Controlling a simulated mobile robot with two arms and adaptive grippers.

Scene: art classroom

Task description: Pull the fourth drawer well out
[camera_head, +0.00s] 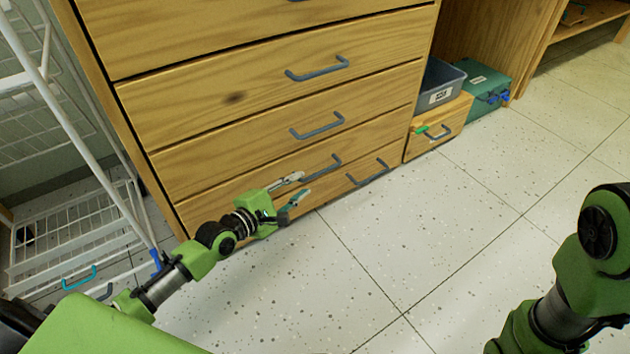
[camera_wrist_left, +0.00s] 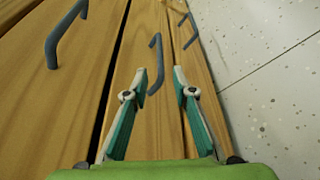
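The wooden drawer unit (camera_head: 235,97) has stacked drawers with grey-blue bar handles, and the drawers in view look shut. The handle (camera_head: 323,170) of the low drawer, which I take as the fourth, is just beyond my left gripper (camera_head: 293,190). In the left wrist view my left gripper (camera_wrist_left: 160,82) is open, its fingertips apart, with that handle (camera_wrist_left: 156,62) showing between and ahead of them. I cannot tell whether they touch it. Part of the drawer front is hidden behind my gripper. My right arm shows at the right edge, its gripper out of view.
Another handle (camera_head: 367,174) sits lower on the unit, close to the floor. A white wire rack (camera_head: 75,235) stands at the left. A small wooden box (camera_head: 440,130) with a grey bin (camera_head: 441,85) and a teal case (camera_head: 485,92) stand right of the unit. The tiled floor in front is clear.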

